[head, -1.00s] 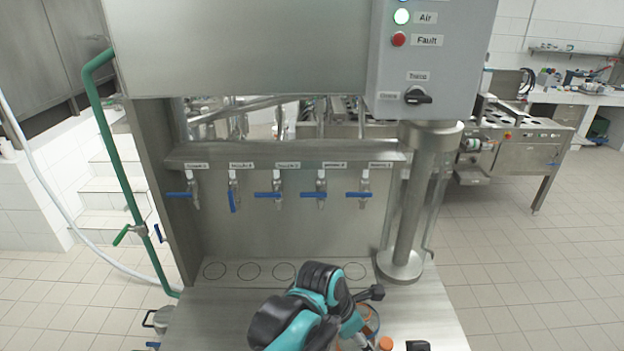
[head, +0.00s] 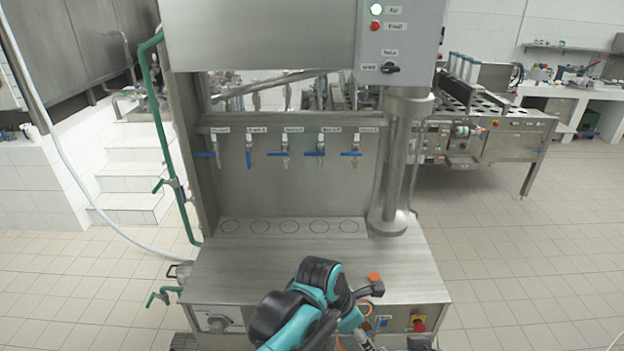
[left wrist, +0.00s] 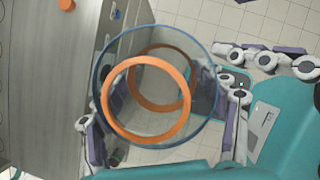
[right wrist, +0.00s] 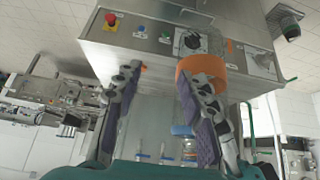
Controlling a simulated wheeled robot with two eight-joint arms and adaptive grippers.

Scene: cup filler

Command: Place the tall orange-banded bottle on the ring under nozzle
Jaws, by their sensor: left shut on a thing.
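A clear bottle with orange bands (left wrist: 113,122) fills the middle of the left wrist view, seen end-on between the fingers of my left gripper (left wrist: 165,130), which is shut on it. In the right wrist view its orange band (right wrist: 203,66) shows beside a finger. In the head view it is mostly hidden by my left arm. My right gripper (right wrist: 160,85) is open, with the bottle just outside its right finger. Several ring marks (head: 289,227) lie in a row at the back of the steel worktop, below the blue-handled nozzles (head: 285,154).
The steel worktop (head: 240,268) is otherwise clear apart from a small orange cap (head: 373,277) near its front right. A thick steel post (head: 400,170) stands at its right end. A green pipe (head: 170,140) runs down its left side. The front panel carries a red knob (head: 418,325).

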